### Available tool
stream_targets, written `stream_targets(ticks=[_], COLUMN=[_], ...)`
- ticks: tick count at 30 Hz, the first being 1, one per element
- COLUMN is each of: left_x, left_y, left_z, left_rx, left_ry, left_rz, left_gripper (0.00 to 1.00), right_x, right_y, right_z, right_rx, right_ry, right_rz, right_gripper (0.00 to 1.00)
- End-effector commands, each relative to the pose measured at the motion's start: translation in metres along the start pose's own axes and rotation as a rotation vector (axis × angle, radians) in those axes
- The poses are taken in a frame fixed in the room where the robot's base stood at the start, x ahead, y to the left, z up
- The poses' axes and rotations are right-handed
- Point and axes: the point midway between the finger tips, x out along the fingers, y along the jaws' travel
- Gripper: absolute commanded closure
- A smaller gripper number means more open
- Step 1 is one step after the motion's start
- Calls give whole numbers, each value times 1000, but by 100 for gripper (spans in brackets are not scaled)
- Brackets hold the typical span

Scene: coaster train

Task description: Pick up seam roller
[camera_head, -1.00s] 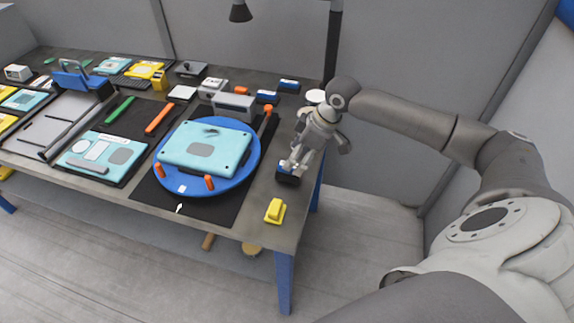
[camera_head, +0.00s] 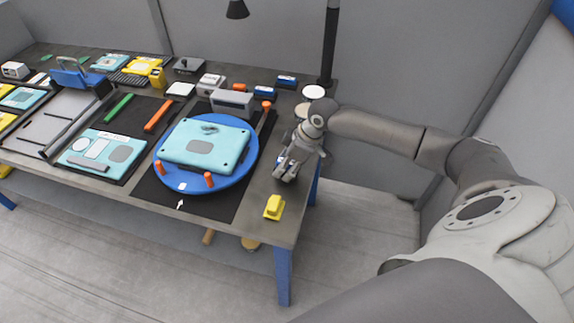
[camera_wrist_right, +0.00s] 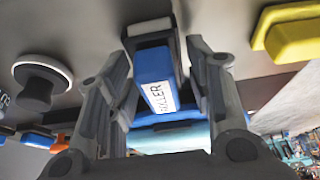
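The seam roller, as I take it, is a blue block (camera_wrist_right: 157,82) with a white lettered label and a dark end piece, seen in the right wrist view. It lies on the dark tabletop (camera_head: 258,222) near the right end. A narrow gap shows on the right side; contact on the left is unclear. My left gripper is not in view.
A yellow block (camera_head: 273,207) lies near the table's front right corner. The blue turntable (camera_head: 243,174) with a teal case (camera_head: 205,147) stands left of my right gripper. A white disc (camera_head: 313,91) and a black post (camera_head: 329,50) are behind it.

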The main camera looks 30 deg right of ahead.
Motion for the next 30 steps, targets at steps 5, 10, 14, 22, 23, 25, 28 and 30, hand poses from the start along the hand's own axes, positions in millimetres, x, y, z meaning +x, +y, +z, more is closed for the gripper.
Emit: stream_targets(ticks=[5, 10, 14, 22, 23, 25, 28, 30], left_x=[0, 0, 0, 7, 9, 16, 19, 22], left_y=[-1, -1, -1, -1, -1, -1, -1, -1], left_z=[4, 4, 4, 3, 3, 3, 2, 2], left_rx=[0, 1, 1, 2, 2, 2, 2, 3], left_ry=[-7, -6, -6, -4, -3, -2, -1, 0], left_rz=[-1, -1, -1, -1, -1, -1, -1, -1], left_gripper=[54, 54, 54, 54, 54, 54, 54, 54], right_x=[0, -1, -1, -10, -13, -23, -39, -51], right_y=[0, 0, 0, 1, 1, 2, -10, -22], right_z=[0, -1, -1, -6, -7, -11, -22, -32], right_rx=[0, 0, 0, -2, -2, -2, -6, -8], right_ry=[0, 2, 2, 6, 6, 6, 8, 9], right_rz=[0, 1, 1, 2, 3, 5, 1, 1], right_gripper=[80, 97, 97, 97, 97, 97, 97, 97])
